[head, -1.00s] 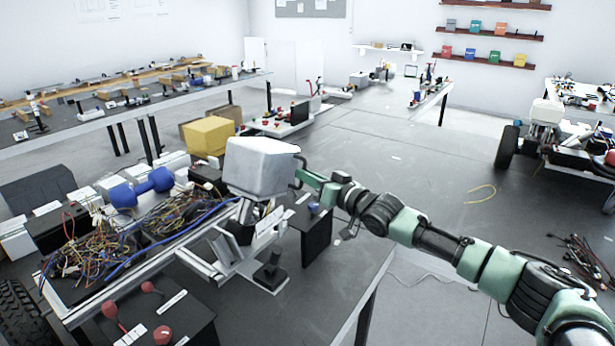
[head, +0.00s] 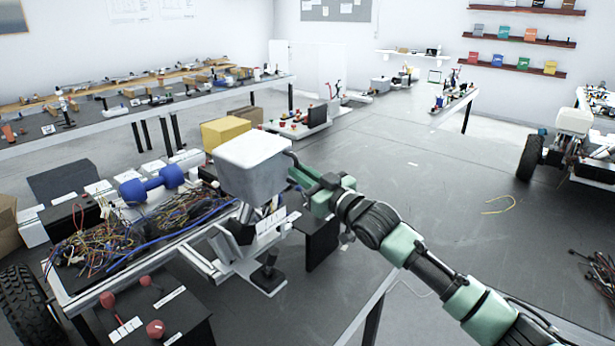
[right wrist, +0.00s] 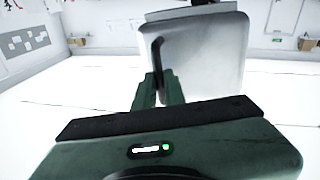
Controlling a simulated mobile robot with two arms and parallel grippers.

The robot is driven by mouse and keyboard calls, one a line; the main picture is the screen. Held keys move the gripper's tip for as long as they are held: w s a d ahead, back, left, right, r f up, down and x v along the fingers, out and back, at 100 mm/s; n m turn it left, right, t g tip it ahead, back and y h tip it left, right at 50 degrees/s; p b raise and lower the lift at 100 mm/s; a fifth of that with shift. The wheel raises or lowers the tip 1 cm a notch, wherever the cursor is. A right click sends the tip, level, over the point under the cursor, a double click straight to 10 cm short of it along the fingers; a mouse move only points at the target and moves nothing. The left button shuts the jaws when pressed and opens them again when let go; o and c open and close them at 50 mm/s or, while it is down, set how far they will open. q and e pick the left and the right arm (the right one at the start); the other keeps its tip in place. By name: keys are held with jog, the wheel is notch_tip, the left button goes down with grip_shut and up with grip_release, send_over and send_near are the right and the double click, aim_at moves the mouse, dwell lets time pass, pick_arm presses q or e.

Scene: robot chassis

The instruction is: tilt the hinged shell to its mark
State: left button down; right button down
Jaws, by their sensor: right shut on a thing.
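The hinged shell (head: 250,172) is a pale, rounded box-shaped cover, raised on a post at the near end of the chassis. In the right wrist view, its broad side (right wrist: 205,60) fills the upper middle. A dark bent handle (right wrist: 158,58) stands on that side. My right gripper (head: 303,180) reaches in from the right, at the shell's right side. In the right wrist view, its green fingers (right wrist: 156,92) are shut on the lower part of the handle. I cannot make out the mark. My left gripper is not in view.
The chassis carries tangled wires (head: 95,240) and a blue dumbbell-shaped part (head: 152,184) left of the shell. A black box with red knobs (head: 155,328) is at the lower left. The grey tabletop (head: 400,185) to the right is mostly clear.

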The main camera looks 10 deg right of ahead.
jog(key=shift+s+a+r+n+y, duration=0.35)
jog(key=shift+a+n, duration=0.15)
jog(key=shift+n, duration=0.3)
jog(key=c, duration=1.5)
grip_release()
jog(key=shift+a, duration=0.1)
jog(key=shift+s+f, duration=0.1)
